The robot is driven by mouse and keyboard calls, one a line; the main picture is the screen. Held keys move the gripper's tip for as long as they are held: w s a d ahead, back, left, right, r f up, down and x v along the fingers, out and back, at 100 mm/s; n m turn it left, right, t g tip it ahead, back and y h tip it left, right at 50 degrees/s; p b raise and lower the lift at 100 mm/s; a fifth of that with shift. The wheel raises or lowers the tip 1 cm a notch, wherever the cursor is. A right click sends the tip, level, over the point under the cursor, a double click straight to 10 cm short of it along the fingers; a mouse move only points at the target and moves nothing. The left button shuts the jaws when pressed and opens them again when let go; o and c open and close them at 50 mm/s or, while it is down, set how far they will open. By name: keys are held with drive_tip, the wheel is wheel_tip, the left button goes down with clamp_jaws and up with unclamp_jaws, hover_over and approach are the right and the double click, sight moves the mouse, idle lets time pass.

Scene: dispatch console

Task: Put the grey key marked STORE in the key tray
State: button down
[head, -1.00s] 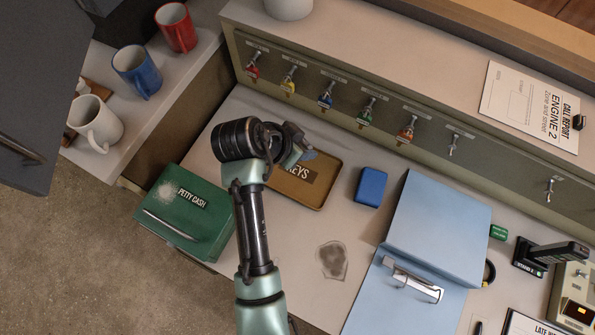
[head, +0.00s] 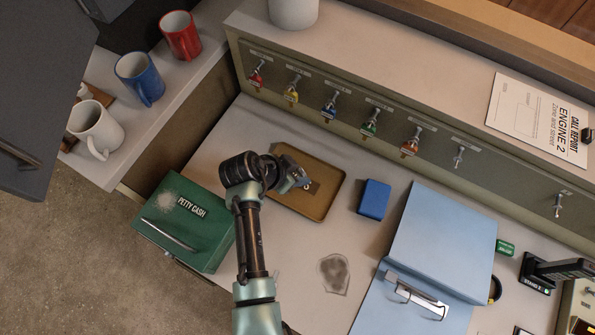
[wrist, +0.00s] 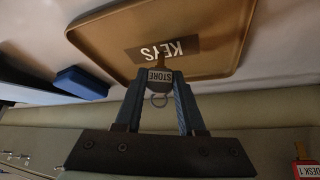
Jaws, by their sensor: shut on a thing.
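The grey key marked STORE (wrist: 159,76) is between the fingertips of my gripper (wrist: 158,78) in the wrist view, with its ring hanging between the fingers. My gripper is shut on it. The brown key tray (wrist: 205,62), labelled KEYS, lies just beyond the fingertips in that view. In the head view my gripper (head: 300,182) is over the tray (head: 318,208), covering part of its label, and the key is hidden there. I cannot tell whether the key touches the tray.
A blue box (head: 373,199) stands right of the tray, and a green petty cash box (head: 188,222) stands left. Several coloured keys hang on hooks on the panel (head: 435,165) behind. A light blue binder (head: 440,240) lies at the right.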

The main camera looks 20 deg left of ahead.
drive_tip(key=shift+f, duration=0.15)
drive_tip(key=c, duration=0.5)
unclamp_jaws()
drive_tip(key=shift+s+r, duration=0.1)
drive_tip(key=shift+r, duration=0.35)
drive_tip(key=v, duration=1.1)
drive_tip(key=shift+r+p, duration=0.2)
drive_tip(key=shift+p, duration=0.15)
drive_tip(key=shift+a, duration=0.1)
